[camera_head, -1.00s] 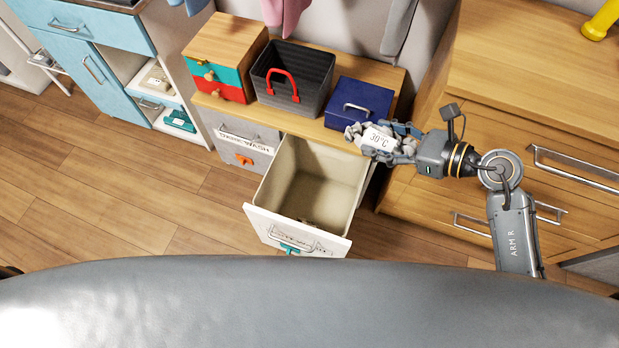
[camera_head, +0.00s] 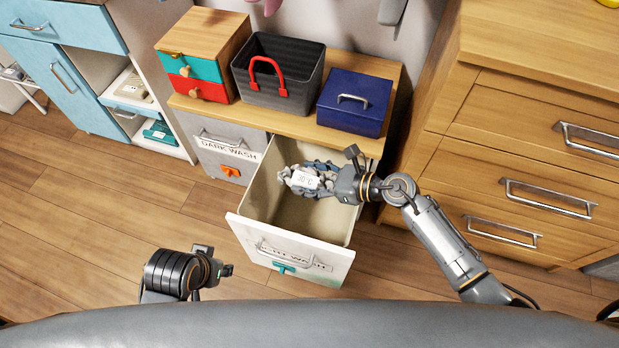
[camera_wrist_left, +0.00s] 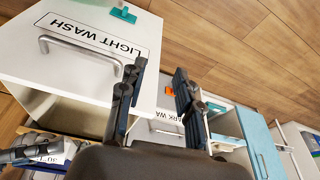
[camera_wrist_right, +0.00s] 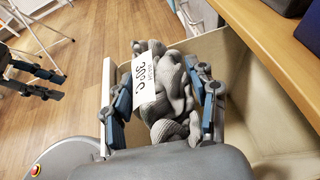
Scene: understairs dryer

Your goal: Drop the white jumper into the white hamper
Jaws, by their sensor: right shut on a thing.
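The white jumper (camera_head: 293,187) is a crumpled, greyish-white knit with a white "30°C" tag; in the right wrist view the jumper (camera_wrist_right: 172,100) fills the space between the fingers. My right gripper (camera_head: 305,178) is shut on it and holds it over the opening of the white hamper. The white hamper (camera_head: 290,262), labelled "LIGHT WASH", is pulled out with its top open; its bottom is partly hidden by my gripper. My left gripper (camera_head: 228,270) is left of the hamper front, low in the head view. In the left wrist view its fingers (camera_wrist_left: 157,98) are apart and empty.
The grey "DARK WASH" hamper (camera_head: 225,150) is closed on the left. A wooden top (camera_head: 322,135) carries a small drawer box (camera_head: 203,62), a black basket (camera_head: 275,85) and a blue box (camera_head: 355,103). A wooden dresser (camera_head: 530,130) stands right. Floor is clear at left.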

